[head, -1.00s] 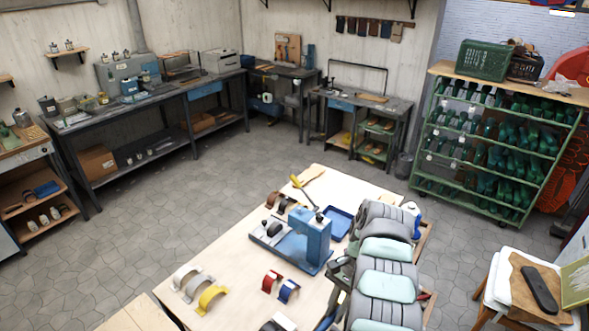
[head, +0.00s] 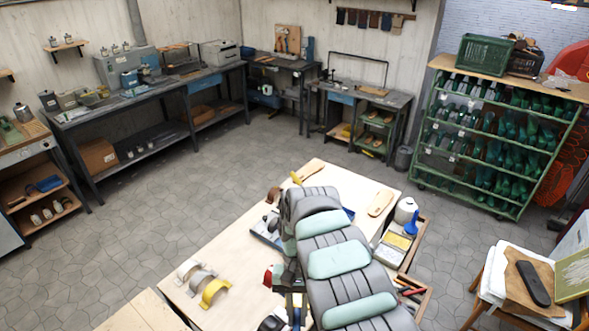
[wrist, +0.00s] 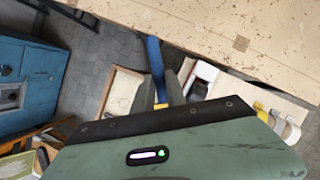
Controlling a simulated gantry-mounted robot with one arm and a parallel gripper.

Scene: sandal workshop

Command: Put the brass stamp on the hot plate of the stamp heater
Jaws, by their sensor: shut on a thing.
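In the wrist view my gripper (wrist: 163,88) is shut on a long blue thing (wrist: 154,57), with a small yellow part near the base of the fingers. I cannot tell whether this is the handle of the brass stamp; no brass face shows. The held thing is over the gap beside a wooden table edge. In the head view my arm hides the gripper and much of the blue bench press (head: 265,232). I cannot pick out the stamp heater or its hot plate for certain in either view.
The light wooden table (head: 235,250) carries curved straps (head: 214,291) at front left and a sole (head: 381,203) at right. A wooden tray (head: 397,244) with bottles and cards adjoins its right side. A green rack (head: 495,140) stands behind. The floor (head: 200,200) to the left is clear.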

